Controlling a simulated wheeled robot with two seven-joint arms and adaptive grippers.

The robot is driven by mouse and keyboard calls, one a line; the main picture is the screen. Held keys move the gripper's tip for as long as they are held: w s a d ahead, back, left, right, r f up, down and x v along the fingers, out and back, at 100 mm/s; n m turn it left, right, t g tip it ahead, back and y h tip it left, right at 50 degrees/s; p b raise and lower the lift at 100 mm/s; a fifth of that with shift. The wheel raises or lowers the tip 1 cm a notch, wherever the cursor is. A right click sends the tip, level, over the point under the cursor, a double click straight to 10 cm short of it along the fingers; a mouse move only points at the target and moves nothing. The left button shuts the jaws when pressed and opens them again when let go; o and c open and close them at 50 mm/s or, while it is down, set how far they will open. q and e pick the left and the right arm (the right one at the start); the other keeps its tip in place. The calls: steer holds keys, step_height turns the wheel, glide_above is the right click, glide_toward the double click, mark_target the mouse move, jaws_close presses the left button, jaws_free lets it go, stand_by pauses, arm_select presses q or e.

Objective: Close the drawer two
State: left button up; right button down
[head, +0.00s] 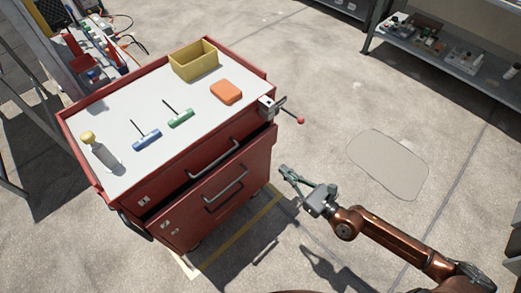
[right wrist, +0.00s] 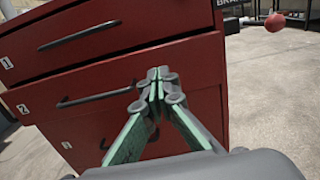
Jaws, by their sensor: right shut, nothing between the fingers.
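The red tool cabinet (head: 262,158) has a white top and stacked drawers. Drawer two (head: 222,205) stands part way out, with a dark gap above its front. Its face, marked 2, and dark bar handle show in the right wrist view (right wrist: 60,90). Drawer one (right wrist: 130,60) sits above it and looks shut. My right gripper (head: 284,170) is shut and empty, to the right of the drawer fronts and apart from them in the head view. In the right wrist view its fingertips (right wrist: 158,73) overlap the drawer two face near the handle's right end. My left gripper is out of view.
On the cabinet top are a yellow bin (head: 194,64), an orange case (head: 226,92), two T-handle tools and a yellow-capped item. A vise with a red-knobbed bar (head: 300,120) juts from the right corner. The floor at right is open; a shelf (head: 450,62) stands behind.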

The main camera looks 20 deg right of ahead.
glide_toward(255, 145)
steer(key=w, duration=0.2)
steer(key=x, duration=0.3)
steer(key=shift+w+a, duration=0.25)
steer(key=shift+a, duration=0.25)
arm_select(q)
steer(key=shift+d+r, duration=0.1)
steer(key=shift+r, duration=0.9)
arm_select(e)
steer(key=shift+w+a, duration=0.2)
steer(key=shift+w, duration=0.35)
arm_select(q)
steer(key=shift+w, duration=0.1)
